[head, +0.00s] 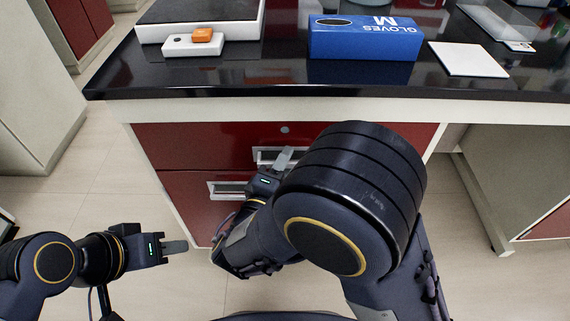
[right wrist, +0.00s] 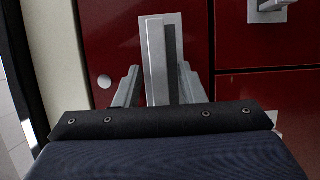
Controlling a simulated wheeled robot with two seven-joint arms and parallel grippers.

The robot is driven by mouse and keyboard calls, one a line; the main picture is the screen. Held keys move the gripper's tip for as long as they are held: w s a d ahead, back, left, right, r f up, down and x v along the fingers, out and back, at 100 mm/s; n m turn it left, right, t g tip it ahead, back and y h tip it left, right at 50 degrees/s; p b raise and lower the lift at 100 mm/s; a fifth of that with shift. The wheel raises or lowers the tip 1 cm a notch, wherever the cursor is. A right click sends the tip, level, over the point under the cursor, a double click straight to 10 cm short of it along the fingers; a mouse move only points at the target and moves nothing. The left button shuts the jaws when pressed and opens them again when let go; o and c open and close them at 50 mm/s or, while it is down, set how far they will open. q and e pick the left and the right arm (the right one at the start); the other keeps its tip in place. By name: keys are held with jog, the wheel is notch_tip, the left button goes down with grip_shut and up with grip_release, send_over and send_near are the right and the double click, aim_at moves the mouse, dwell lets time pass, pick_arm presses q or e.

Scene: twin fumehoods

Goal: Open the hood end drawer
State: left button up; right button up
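The red upper drawer (head: 200,145) sits under the black counter, with a small round lock above its silver handle (head: 262,155). The drawer front looks flush with the cabinet. My right gripper (head: 283,158) is at this handle. In the right wrist view, the handle (right wrist: 157,60) stands upright in the picture, between the two spread fingers of my right gripper (right wrist: 158,88). I cannot tell whether the fingers touch it. The right arm hides the right part of the drawer.
A lower red front with its own handle (head: 228,189) is beneath the drawer.

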jog(key=shift+w, duration=0.1)
grip_shut()
dwell(0.4)
